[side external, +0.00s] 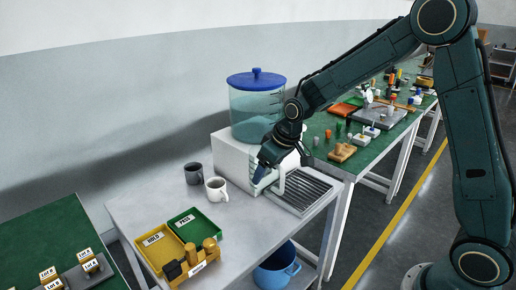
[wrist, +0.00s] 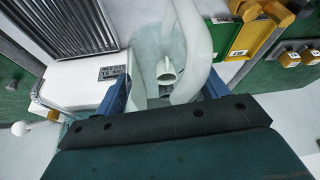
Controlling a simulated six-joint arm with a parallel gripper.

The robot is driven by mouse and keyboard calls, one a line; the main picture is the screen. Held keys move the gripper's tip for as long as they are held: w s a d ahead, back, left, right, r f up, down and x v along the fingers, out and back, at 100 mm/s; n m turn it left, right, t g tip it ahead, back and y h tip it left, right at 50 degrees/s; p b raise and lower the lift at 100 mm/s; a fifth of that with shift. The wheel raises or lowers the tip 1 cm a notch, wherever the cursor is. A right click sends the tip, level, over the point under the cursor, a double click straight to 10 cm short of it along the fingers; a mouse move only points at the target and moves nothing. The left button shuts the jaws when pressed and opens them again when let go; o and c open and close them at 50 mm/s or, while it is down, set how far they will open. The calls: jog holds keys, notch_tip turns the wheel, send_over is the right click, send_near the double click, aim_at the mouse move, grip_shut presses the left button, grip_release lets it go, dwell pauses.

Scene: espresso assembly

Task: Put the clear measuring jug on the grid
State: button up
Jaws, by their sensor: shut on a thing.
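The clear measuring jug (wrist: 190,42) has a pale greenish handle and see-through walls. My gripper (wrist: 165,90) is shut on it, with one blue finger on each side. In the side view, my gripper (side external: 261,177) is in front of the white machine, and the jug (side external: 281,180) is partly hidden there. The grid (side external: 304,190) is a dark slatted panel in a pale frame, to the right of the gripper. In the wrist view the grid (wrist: 75,22) lies at the upper left, beside the jug. I cannot tell the jug's height above the table.
The white machine (side external: 229,156) carries a clear tank with a blue lid (side external: 257,79). A white mug (side external: 216,189) and a dark mug (side external: 193,173) stand to its left. Green and yellow trays (side external: 182,229) sit at the table front. The grid's slats look clear.

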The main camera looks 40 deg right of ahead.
jog(key=s+f+m, duration=0.1)
jog(key=s+f, duration=0.6)
jog(key=f, duration=0.2)
jog(key=shift+s+a+f+m+h, duration=0.15)
jog(key=shift+s+f+m+h, duration=0.15)
jog(key=shift+f+h, duration=0.1)
jog(key=shift+w+r, duration=0.1)
jog(key=shift+n+y, duration=0.3)
jog(key=shift+n, duration=0.3)
jog(key=w+r, duration=0.6)
jog(key=r, duration=0.1)
jog(key=shift+w+r, duration=0.2)
jog(key=shift+r, duration=0.05)
notch_tip(320, 180, up, 7)
jog(key=w+n, duration=0.1)
jog(key=w, duration=0.2)
jog(key=shift+d+r, duration=0.15)
jog(key=shift+d, duration=0.25)
